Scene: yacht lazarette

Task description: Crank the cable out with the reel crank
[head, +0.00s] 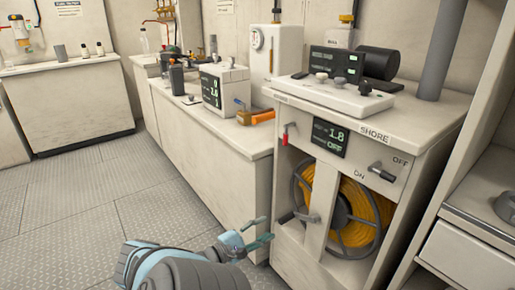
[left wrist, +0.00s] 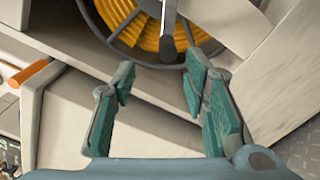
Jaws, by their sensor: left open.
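The cable reel (head: 345,218) sits inside the white cabinet, wound with yellow cable (head: 359,205); it also shows at the top of the left wrist view (left wrist: 96,12). The reel crank (head: 308,217) is a grey arm with a dark grip, in front of the cabinet's upright post. In the left wrist view the crank (left wrist: 168,20) points down, its dark end near the space between the fingertips. My left gripper (head: 262,231) is open and empty, left of and slightly below the crank, apart from it. Its two teal fingers (left wrist: 160,72) are spread.
The cabinet front has a display reading 1.8 and OFF (head: 330,138), a SHORE lever (head: 382,172) by ON and OFF marks, and a red handle (head: 285,134). A white counter (head: 205,135) stands left, with an orange-handled tool (head: 257,117). The plate floor (head: 75,212) is clear.

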